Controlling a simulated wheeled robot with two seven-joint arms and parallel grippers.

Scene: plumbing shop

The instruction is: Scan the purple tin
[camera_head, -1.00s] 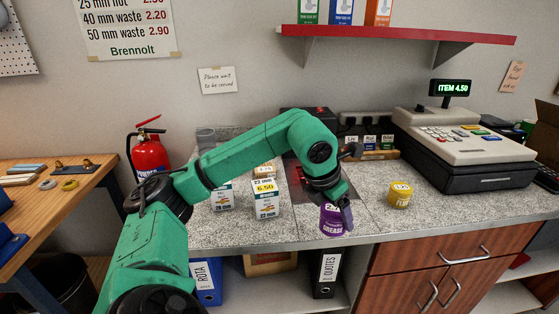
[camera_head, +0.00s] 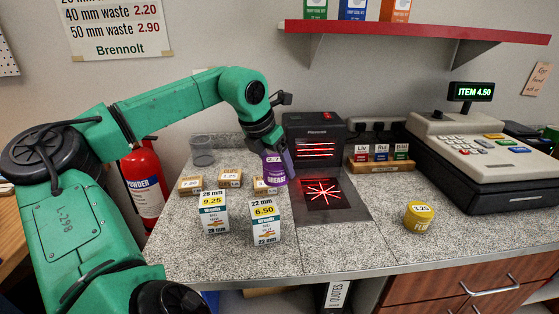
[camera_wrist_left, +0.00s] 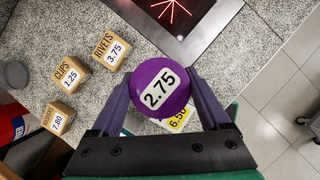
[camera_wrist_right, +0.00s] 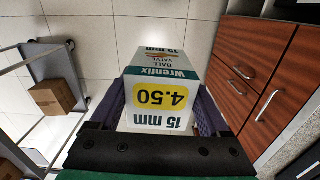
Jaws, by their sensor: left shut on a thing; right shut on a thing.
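My left gripper (camera_head: 272,148) is shut on the purple tin (camera_head: 275,172), labelled GREASE. It holds the tin upright, just left of the scanner. The left wrist view shows the tin's round lid (camera_wrist_left: 160,88) with a 2.75 label between the fingers. The scanner has a black upright housing (camera_head: 314,128) with red lines and a flat glass (camera_head: 322,194) with a red star of beams. The till display (camera_head: 470,91) reads ITEM 4.50. My right gripper (camera_wrist_right: 162,100) is shut on a 15 mm ball valve box (camera_wrist_right: 160,75) priced 4.50.
Two valve boxes, 9.25 (camera_head: 213,212) and 6.50 (camera_head: 266,222), stand left of the scanner glass. A yellow tin (camera_head: 418,215) stands right, before the till (camera_head: 480,150). The counter's front strip is clear.

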